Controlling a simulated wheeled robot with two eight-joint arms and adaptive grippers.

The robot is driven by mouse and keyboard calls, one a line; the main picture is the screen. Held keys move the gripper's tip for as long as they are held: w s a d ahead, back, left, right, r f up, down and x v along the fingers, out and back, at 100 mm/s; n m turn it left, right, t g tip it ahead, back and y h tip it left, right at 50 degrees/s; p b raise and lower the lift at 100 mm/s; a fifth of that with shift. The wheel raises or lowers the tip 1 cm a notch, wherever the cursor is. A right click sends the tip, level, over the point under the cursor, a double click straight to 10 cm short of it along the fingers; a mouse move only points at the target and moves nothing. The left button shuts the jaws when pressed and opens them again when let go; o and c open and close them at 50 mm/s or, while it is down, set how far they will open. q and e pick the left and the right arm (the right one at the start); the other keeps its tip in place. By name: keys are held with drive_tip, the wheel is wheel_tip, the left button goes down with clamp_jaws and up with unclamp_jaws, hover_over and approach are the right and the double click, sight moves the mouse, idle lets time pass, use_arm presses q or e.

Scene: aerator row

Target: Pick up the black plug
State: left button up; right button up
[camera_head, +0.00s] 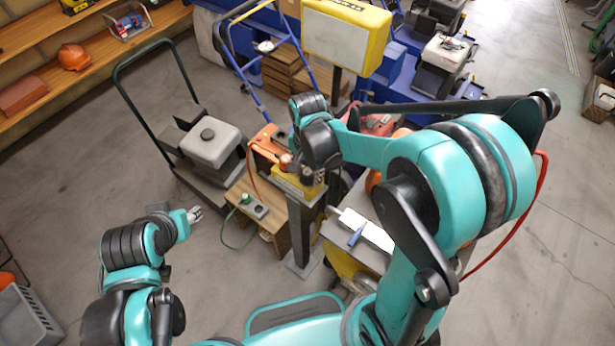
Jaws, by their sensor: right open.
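I cannot make out the black plug for certain. A dark grey socket block (257,209) lies on the wooden crate left of centre, with a dark round spot on it that may be a plug. A green plug (245,198) with a green cord is at its far left end. My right gripper (308,177) points down over the yellow top of a grey post, right of the socket block. It is open, partly hidden by its own wrist. My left gripper (195,214) is over the floor left of the crate; its fingers are too small to read.
An orange tool (268,148) stands behind the crate. A cart with a grey engine (210,142) stands at left. A grey post (301,232) rises right of the crate. A bench with a white sheet (368,230) is near my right arm.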

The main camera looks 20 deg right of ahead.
drive_tip(key=c, duration=1)
drive_tip(key=shift+r, duration=0.1)
